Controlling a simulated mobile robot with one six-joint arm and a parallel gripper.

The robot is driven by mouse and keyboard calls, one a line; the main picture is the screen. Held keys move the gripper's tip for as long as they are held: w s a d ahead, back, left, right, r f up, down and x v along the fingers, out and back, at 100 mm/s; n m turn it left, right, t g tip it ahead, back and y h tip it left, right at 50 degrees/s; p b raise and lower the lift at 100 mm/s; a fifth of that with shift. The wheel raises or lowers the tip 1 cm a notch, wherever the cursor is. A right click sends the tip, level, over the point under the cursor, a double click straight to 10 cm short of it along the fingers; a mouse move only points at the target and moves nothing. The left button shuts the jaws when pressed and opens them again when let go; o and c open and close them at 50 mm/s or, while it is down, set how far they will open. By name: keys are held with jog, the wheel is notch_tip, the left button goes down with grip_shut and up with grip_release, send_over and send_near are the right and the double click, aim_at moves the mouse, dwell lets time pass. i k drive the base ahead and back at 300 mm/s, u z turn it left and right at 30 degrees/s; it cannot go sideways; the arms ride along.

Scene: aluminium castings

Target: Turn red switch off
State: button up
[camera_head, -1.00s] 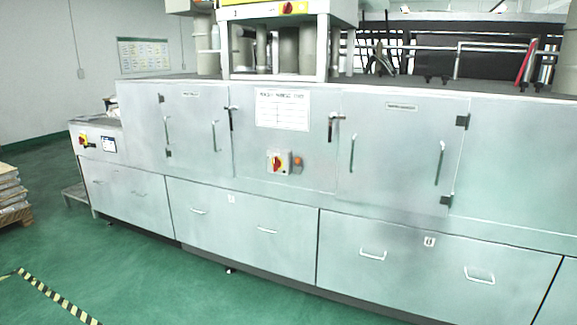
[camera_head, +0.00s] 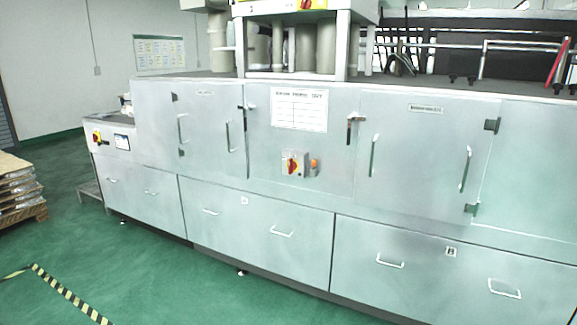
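A red rotary switch (camera_head: 292,163) on a yellow plate sits on a small pale box on the front of the long grey machine (camera_head: 330,180), near the middle of the head view. An orange button (camera_head: 314,164) is just to its right. A second red switch (camera_head: 97,138) on yellow shows on the lower left end of the machine, and a third (camera_head: 306,4) is cut off at the top edge. The exact knob positions are too small to tell. My gripper is not in view.
Cabinet doors with upright handles (camera_head: 373,156) and drawers with handles (camera_head: 281,231) project from the machine front. A pallet stack (camera_head: 20,190) stands at the left. Green floor (camera_head: 140,275) is open in front, with black-and-yellow tape (camera_head: 70,297).

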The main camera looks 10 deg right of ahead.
aim_at(292, 165)
jog(key=u, duration=0.05)
jog(key=i, duration=0.7)
jog(key=z, duration=0.05)
jog(key=k, duration=0.15)
jog(key=u, duration=2.75)
